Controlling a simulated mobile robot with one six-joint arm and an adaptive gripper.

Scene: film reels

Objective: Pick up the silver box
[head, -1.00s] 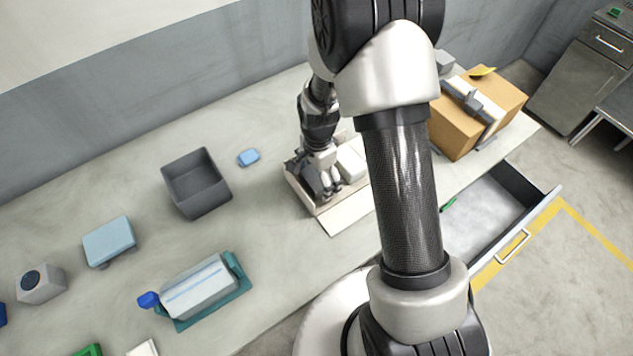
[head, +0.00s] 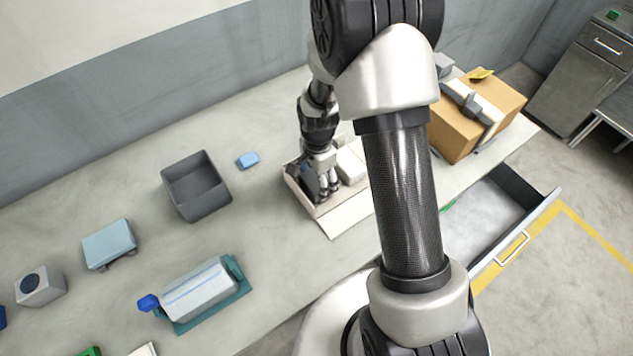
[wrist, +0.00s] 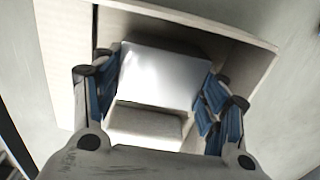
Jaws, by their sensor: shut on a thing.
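The silver box (wrist: 160,75) shows in the wrist view as a bright, flat-topped box between my fingers. My gripper (wrist: 157,92) is shut on it, with blue finger pads at its left and right sides. The box is inside a shallow, open pale carton (wrist: 205,28). In the head view my gripper (head: 324,192) points down into this carton (head: 326,214), and I cannot make out the silver box clearly behind the fingers. Whether the box touches the carton floor is hidden.
A white box (head: 352,160) sits beside my gripper in the carton. A dark grey bin (head: 197,190) and a small blue item (head: 248,160) stand to the left. A brown strapped box (head: 460,135) is at right, above an open drawer (head: 490,215).

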